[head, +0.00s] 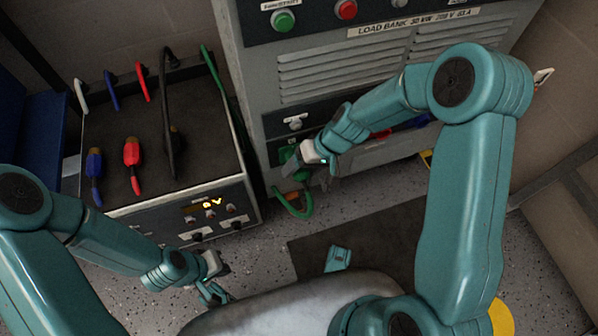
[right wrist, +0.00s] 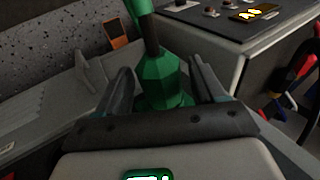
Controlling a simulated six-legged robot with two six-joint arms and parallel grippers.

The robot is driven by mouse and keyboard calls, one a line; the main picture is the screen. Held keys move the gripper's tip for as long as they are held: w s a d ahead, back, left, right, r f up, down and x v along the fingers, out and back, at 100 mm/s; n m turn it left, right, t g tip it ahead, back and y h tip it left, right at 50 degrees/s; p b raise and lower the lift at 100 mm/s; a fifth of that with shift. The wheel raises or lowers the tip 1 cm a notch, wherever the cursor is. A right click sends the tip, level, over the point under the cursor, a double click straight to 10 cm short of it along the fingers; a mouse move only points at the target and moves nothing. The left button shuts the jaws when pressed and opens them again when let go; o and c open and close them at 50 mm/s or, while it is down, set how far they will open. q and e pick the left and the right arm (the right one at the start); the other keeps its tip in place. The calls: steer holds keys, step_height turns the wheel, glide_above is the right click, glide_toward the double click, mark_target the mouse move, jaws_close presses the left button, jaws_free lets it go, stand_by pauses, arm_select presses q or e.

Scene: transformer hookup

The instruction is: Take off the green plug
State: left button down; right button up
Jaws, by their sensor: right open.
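The green plug (right wrist: 157,78) sits between the two open fingers of my right gripper (right wrist: 160,88) in the right wrist view, with a gap to be seen beside its upper body. Its lower end is hidden behind the gripper body. In the head view my right gripper (head: 308,165) is at the green socket area (head: 287,153) low on the grey load bank (head: 255,95). A green cable (head: 299,211) loops down below it toward the floor. My left gripper (head: 215,278) hangs low at the left, near the floor, with its fingers apart and nothing seen between them.
A transformer box (head: 120,213) with a lit display stands left of the load bank. Blue (head: 95,172) and red (head: 132,158) plugs and a black cable (head: 168,110) lie on its top. A dark mat (head: 380,240) lies on the speckled floor in front of the load bank.

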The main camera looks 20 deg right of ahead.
steer(key=c, duration=1.1)
steer(key=o, duration=1.2)
steer(key=shift+c, duration=1.2)
